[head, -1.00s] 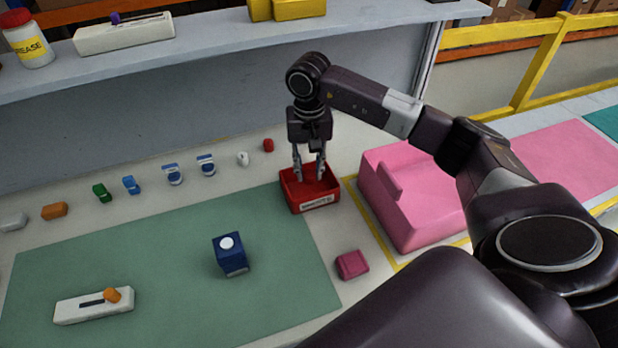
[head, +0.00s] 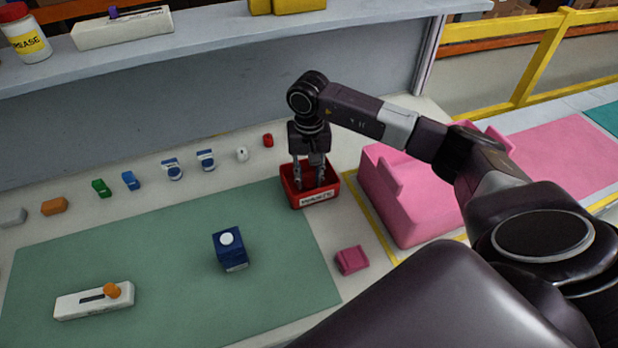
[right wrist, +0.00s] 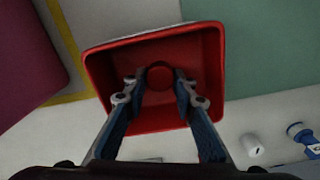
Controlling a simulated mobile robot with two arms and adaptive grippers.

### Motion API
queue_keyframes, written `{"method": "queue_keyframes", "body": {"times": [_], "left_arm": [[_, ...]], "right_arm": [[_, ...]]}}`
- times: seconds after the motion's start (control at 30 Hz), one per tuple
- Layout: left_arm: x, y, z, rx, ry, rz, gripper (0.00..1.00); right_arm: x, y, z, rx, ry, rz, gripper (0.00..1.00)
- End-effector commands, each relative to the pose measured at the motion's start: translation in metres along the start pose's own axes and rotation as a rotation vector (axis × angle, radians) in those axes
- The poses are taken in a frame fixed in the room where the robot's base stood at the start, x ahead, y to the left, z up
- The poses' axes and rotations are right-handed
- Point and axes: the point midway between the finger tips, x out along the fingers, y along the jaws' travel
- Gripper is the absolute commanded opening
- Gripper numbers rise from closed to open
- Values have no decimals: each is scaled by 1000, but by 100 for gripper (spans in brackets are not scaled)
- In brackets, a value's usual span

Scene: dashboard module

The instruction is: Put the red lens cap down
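The red lens cap (right wrist: 160,75) appears as a dark red round shape between the fingertips of my right gripper (right wrist: 160,84) in the right wrist view. The fingertips flank it on both sides and seem closed on it, low inside the red bin (right wrist: 108,94). Whether the cap touches the bin floor is hard to tell, red on red. In the head view my right gripper (head: 309,187) points straight down into the labelled red bin (head: 317,197), whose walls hide the cap. My left gripper is not in view.
A pink block (head: 405,205) stands right of the bin, and a small magenta block (head: 351,260) lies in front. A blue box (head: 229,249) and a white slider box (head: 94,300) are on the green mat (head: 165,270). Several small parts, including a red one (head: 268,140), line the back.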

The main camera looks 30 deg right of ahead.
Motion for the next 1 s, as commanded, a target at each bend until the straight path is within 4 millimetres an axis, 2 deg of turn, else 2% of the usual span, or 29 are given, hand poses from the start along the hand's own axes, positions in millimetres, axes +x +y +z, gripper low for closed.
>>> {"method": "queue_keyframes", "body": {"times": [0.03, 0.13, 0.43, 0.6, 0.63, 1.0], "left_arm": [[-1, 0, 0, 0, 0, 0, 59], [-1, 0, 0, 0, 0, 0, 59], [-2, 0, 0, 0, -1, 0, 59], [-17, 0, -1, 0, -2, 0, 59], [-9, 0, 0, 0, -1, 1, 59], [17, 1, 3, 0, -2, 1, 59]], "right_arm": [[-1, 0, 0, 0, 0, 0, 32], [-1, 0, 0, 0, 0, 0, 41], [-2, 0, 0, 0, 0, 0, 41], [-14, 0, 0, 1, -1, 1, 41], [-16, 0, -1, 0, 4, -1, 41], [-98, 0, -2, 1, 6, -2, 41]]}}
